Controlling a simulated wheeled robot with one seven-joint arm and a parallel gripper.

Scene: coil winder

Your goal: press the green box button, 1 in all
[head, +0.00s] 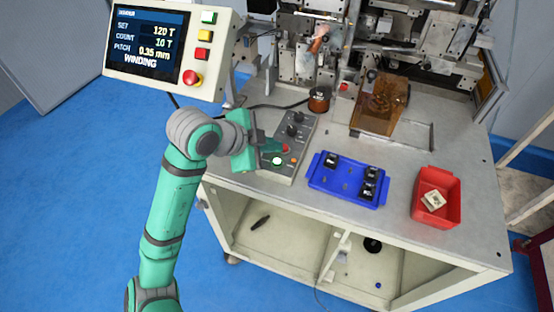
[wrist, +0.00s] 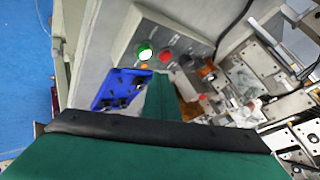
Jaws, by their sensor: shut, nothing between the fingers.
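The grey control box (head: 300,133) lies on the table's left part. Its green button (head: 277,161) is at the near end, looks lit, and shows whole in the wrist view (wrist: 145,52). A red button (head: 285,148) and a small orange one (head: 293,160) sit beside it. My gripper (head: 278,148) is shut and empty, over the near part of the box, with its tip close to the red button in the head view. In the wrist view my fingers (wrist: 160,76) point up the picture, below the green button and apart from it.
A display panel (head: 144,47) at upper left reads WINDING and has its own green (head: 209,17), yellow and red buttons. A blue tray (head: 320,182) with black parts and a red bin (head: 418,210) stand to the right. The winder machine (head: 400,50) fills the back.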

